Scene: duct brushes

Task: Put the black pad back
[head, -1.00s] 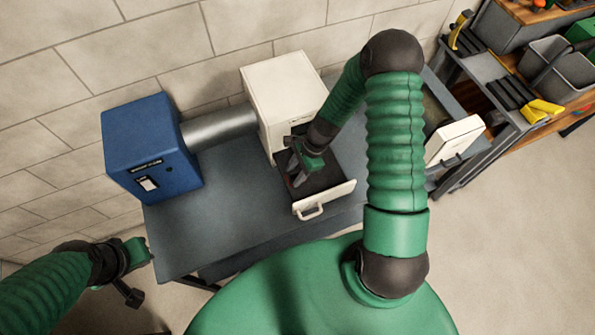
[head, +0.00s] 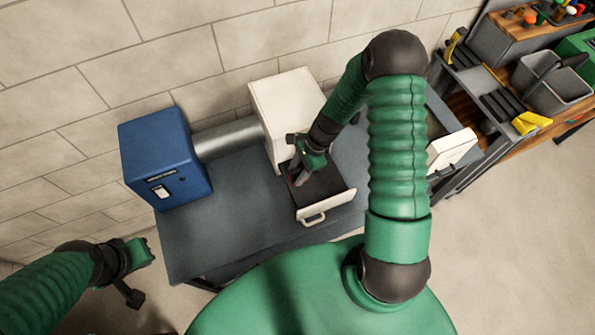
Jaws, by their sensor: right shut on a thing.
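My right gripper (head: 299,177) reaches down into the open drawer (head: 341,200) of the white box (head: 284,97). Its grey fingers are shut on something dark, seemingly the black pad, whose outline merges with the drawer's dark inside. I cannot make out whether the pad touches the drawer floor. A small red spot shows beside the fingers. My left gripper (head: 149,254) hangs at the lower left, off the table's edge and away from the box.
A blue box (head: 165,160) joins the white box by a grey duct (head: 227,139) on the grey table (head: 222,230). Another white drawer front (head: 452,149) juts out right of my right arm. A cart with yellow-handled brushes (head: 530,122) and a grey bin (head: 556,90) stand at right.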

